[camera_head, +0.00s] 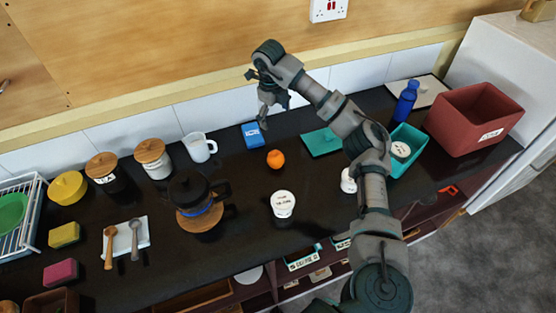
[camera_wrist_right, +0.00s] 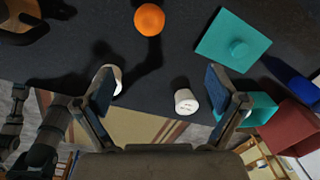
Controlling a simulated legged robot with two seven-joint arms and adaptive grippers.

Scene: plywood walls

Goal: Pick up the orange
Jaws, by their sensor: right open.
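The orange (camera_head: 275,159) sits on the dark countertop near the middle, in front of a small blue box. It also shows at the top of the right wrist view (camera_wrist_right: 149,19), beyond my fingertips and apart from them. My right gripper (camera_head: 264,119) hangs above the counter, behind and a little left of the orange. In the right wrist view its two fingers (camera_wrist_right: 160,88) are spread wide with nothing held between them. My left gripper is not in view.
A blue box (camera_head: 253,134) and white mug (camera_head: 199,147) stand near the wall. A white cup (camera_head: 283,205) stands in front of the orange. A coffee pot (camera_head: 190,193) is left; a teal lid (camera_head: 321,142), teal container (camera_head: 409,160) and red bin (camera_head: 473,117) are right.

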